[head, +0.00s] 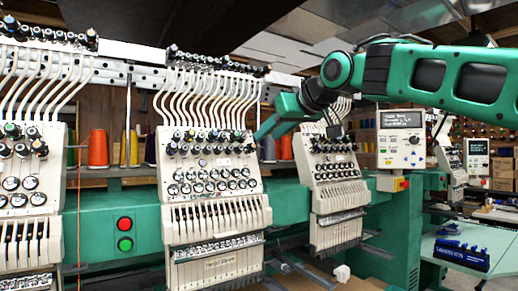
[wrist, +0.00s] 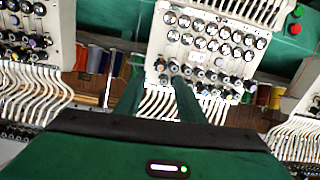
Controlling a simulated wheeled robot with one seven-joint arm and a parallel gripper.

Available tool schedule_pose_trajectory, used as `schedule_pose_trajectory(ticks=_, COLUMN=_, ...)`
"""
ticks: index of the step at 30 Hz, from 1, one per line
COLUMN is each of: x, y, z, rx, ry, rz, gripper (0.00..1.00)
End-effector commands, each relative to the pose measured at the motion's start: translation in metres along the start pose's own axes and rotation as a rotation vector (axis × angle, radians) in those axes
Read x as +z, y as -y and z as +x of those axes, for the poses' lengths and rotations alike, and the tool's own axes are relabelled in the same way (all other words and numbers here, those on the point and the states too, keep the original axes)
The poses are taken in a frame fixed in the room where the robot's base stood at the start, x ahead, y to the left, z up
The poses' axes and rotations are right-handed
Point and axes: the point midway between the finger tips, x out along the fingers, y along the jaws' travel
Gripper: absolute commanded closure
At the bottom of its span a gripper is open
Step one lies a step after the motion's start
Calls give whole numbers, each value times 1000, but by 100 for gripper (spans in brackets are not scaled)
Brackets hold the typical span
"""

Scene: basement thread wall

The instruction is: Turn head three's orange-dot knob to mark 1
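Several embroidery heads stand in a row in the head view. The middle head (head: 209,170) has a cream face with rows of dark knobs and white dials. My gripper (head: 258,136) reaches in from the right, beside the upper right edge of this head. In the wrist view a head (wrist: 205,40) appears upside down, and my gripper (wrist: 165,70) has two green fingers apart, pointing at its row of small knobs (wrist: 195,73). The gap between the fingers shows white tubes. I cannot make out an orange dot, mark 1, or any finger contact with a knob.
Another head (head: 28,180) stands at left and one (head: 333,185) at right. Red and green buttons (head: 124,234) sit on the green beam between heads. Thread cones (head: 98,148) stand behind. A control panel (head: 401,138) is at right. White tubes arch above the heads.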

Motion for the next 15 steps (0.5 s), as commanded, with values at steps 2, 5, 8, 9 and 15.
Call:
schedule_pose_trajectory(ticks=2, x=0, y=1, z=17, rx=-3, ry=1, rz=1, gripper=64)
schedule_pose_trajectory(ticks=5, x=1, y=1, z=34, rx=-2, ry=2, rz=1, gripper=64)
schedule_pose_trajectory(ticks=8, x=0, y=1, z=49, rx=-1, ry=1, rz=1, gripper=64)
schedule_pose_trajectory(ticks=9, x=0, y=1, z=55, rx=-1, ry=1, rz=1, gripper=64)
schedule_pose_trajectory(ticks=15, x=0, y=0, z=71, rx=1, ry=1, rz=1, gripper=64)
